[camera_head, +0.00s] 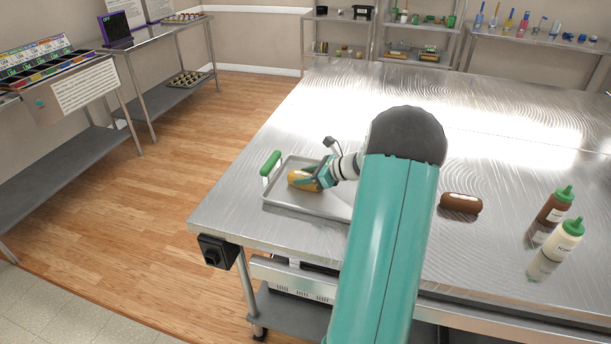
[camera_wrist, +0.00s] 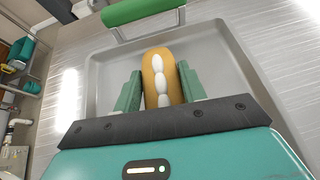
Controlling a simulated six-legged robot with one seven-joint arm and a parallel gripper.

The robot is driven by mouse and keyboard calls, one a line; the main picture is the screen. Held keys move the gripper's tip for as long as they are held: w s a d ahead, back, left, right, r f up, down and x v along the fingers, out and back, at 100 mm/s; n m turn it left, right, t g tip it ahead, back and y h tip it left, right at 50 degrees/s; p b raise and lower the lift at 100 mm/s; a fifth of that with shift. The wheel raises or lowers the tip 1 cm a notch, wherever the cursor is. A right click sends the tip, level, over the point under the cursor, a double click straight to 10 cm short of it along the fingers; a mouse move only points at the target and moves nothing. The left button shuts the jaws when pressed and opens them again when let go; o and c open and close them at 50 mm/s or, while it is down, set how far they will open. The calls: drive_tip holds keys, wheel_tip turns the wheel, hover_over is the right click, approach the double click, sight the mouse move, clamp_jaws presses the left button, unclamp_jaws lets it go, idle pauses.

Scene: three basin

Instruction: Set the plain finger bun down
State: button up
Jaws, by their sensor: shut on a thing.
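A golden finger bun (camera_head: 300,181) is between the jaws of my gripper (camera_head: 322,176), at the left part of a metal tray (camera_head: 290,208) in the head view. In the wrist view the bun (camera_wrist: 158,65) lies lengthwise between the green fingers, with a row of white blobs along its top. The fingers are shut on its sides. The tray floor (camera_wrist: 215,62) spreads under and around it; I cannot tell whether the bun touches it. My arm hides the tray's right part in the head view.
The tray has a green handle (camera_head: 270,163). A dark brown bun (camera_head: 460,203) lies on the steel table (camera_head: 480,130) right of my arm. A brown bottle (camera_head: 551,212) and a white bottle (camera_head: 557,244) stand farther right. The table's far part is clear.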

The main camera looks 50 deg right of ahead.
drive_tip(key=o, duration=1.1)
drive_tip(key=shift+c, duration=0.2)
